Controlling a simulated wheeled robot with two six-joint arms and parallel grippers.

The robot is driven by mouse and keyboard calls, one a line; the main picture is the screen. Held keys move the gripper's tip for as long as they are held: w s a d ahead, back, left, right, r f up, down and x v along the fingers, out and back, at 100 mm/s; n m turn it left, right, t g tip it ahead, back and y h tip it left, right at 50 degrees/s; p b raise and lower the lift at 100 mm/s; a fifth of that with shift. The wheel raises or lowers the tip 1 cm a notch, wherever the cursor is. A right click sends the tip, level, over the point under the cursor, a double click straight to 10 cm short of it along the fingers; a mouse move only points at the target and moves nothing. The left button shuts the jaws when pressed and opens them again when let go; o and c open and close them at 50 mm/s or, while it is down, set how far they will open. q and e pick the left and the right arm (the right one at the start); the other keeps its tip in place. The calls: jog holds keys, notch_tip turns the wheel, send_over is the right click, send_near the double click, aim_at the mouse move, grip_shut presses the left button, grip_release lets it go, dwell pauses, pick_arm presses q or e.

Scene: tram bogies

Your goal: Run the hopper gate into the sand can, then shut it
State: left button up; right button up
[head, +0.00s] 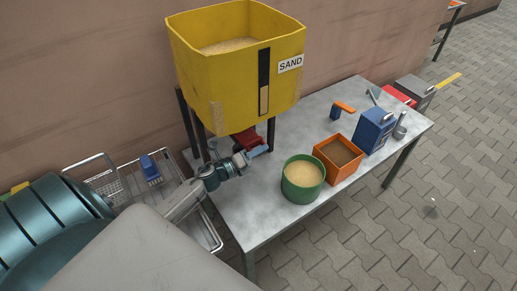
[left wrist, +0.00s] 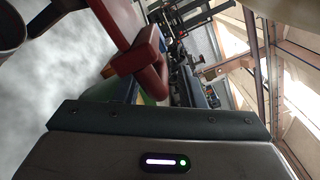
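The yellow hopper (head: 232,72), labelled SAND, stands on dark legs at the back left of the table, with sand inside. Its front slot shows tan in the lower part and black above. A red gate part (head: 246,138) sits under it; a red bar with an upright end (left wrist: 148,52) fills the upper left wrist view. My left gripper (head: 254,154) is just in front of the red part; whether it grips it is unclear. The green can (head: 302,188) stands upright to the right, apart from the hopper, with sand high inside. No falling sand shows. My right gripper is out of view.
The metal table (head: 262,217) also holds an orange bin (head: 338,158) of brown material, a blue box (head: 375,131), an orange-and-blue tool (head: 341,109) and a small metal cup (head: 399,131). A wire cart (head: 110,180) stands left. The table front is clear.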

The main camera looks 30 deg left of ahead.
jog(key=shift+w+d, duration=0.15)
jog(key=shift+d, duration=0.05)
pick_arm(q)
jog(key=shift+w, duration=0.1)
grip_shut()
jog(key=shift+s+d, duration=0.2)
jog(key=shift+d, duration=0.3)
jog(key=shift+s+d, duration=0.15)
jog(key=shift+d, duration=0.35)
grip_release()
jog(key=shift+r, duration=0.1)
jog(key=shift+s, duration=0.1)
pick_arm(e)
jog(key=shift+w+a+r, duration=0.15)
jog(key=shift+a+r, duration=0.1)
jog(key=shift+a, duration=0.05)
